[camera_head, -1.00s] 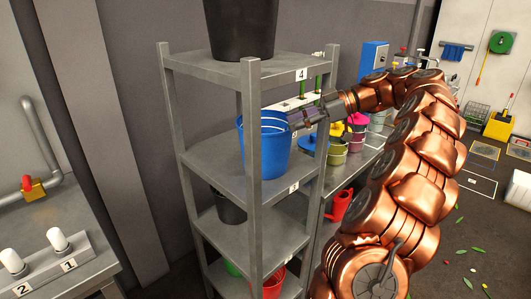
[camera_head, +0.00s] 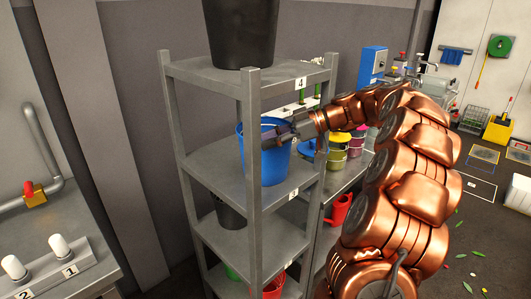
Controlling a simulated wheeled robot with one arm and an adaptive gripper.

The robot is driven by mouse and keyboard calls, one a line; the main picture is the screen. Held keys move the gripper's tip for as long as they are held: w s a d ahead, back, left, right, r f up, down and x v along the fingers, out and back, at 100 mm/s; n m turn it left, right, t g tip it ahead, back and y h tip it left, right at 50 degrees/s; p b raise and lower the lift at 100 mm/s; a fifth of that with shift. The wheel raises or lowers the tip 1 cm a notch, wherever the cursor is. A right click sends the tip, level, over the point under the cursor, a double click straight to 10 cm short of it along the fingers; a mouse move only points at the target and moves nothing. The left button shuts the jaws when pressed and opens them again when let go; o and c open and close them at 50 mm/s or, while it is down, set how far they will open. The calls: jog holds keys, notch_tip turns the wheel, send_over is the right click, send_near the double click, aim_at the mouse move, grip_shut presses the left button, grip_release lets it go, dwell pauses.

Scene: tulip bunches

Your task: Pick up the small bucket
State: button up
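Several buckets stand on the grey shelf rack (camera_head: 225,168), and I cannot tell for sure which one counts as the small one. A blue bucket (camera_head: 265,168) stands upright on the shelf marked 3. A larger black bucket (camera_head: 240,35) is on the top shelf, marked 4. A dark bucket (camera_head: 231,211) sits on the shelf below the blue one. My gripper (camera_head: 272,138) reaches in from the right, between the shelves, and overlaps the blue bucket's near upper side and rim. Its fingers are small and dark, so whether they are open or touch the bucket is unclear.
A front rack post (camera_head: 250,150) stands close to my gripper. Red (camera_head: 274,286) and green (camera_head: 233,271) containers sit low in the rack. Lidded pails (camera_head: 337,150) and a red watering can (camera_head: 339,209) are to the right. A numbered side bench (camera_head: 60,262) is at left.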

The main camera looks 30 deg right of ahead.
jog(key=shift+w+a+f, duration=0.35)
jog(key=shift+a, duration=0.2)
grip_shut()
dwell(0.5)
